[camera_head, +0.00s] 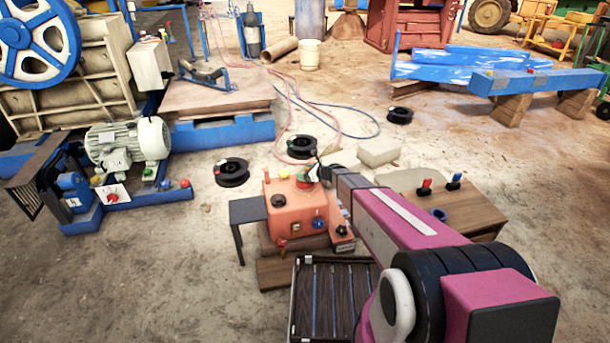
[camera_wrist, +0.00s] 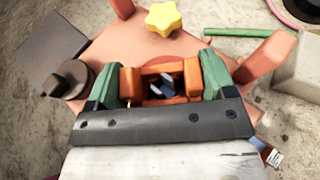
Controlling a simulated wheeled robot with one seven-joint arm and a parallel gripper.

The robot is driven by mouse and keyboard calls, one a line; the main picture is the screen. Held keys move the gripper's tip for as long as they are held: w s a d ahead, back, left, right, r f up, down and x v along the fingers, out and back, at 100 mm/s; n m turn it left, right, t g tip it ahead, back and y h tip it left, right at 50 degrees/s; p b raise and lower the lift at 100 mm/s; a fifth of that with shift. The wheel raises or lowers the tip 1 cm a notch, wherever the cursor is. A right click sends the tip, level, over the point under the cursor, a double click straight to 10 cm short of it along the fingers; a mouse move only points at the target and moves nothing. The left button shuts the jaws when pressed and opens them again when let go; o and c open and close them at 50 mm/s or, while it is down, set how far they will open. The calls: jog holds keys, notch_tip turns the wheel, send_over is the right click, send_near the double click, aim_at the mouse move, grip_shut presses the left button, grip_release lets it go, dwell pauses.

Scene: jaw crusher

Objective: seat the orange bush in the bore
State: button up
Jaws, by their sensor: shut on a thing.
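My gripper (camera_wrist: 161,88) has two green fingers, shut on the orange bush (camera_wrist: 131,82), which looks like a hollow, squarish orange piece between them. Through its opening I see something dark blue-grey. In the head view my gripper (camera_head: 312,173) is over the top right of an orange housing (camera_head: 290,212), with the bush too small to make out. The housing top (camera_wrist: 120,48) lies below the fingers in the wrist view. I cannot make out the bore; the gripper and bush cover that area. I cannot tell whether the bush touches the housing.
A yellow star knob (camera_wrist: 165,19) is just beyond the fingers, and a black knob (camera_wrist: 72,80) is at their left. A blue knob (camera_head: 318,222) is on the housing front. A grey side plate (camera_head: 247,210) is left; a wooden table (camera_head: 462,215) with switches is right. A slatted crate (camera_head: 326,262) is in front.

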jog(key=shift+f, duration=0.35)
jog(key=shift+f, duration=0.15)
jog(key=o, duration=1)
jog(key=shift+o, duration=0.2)
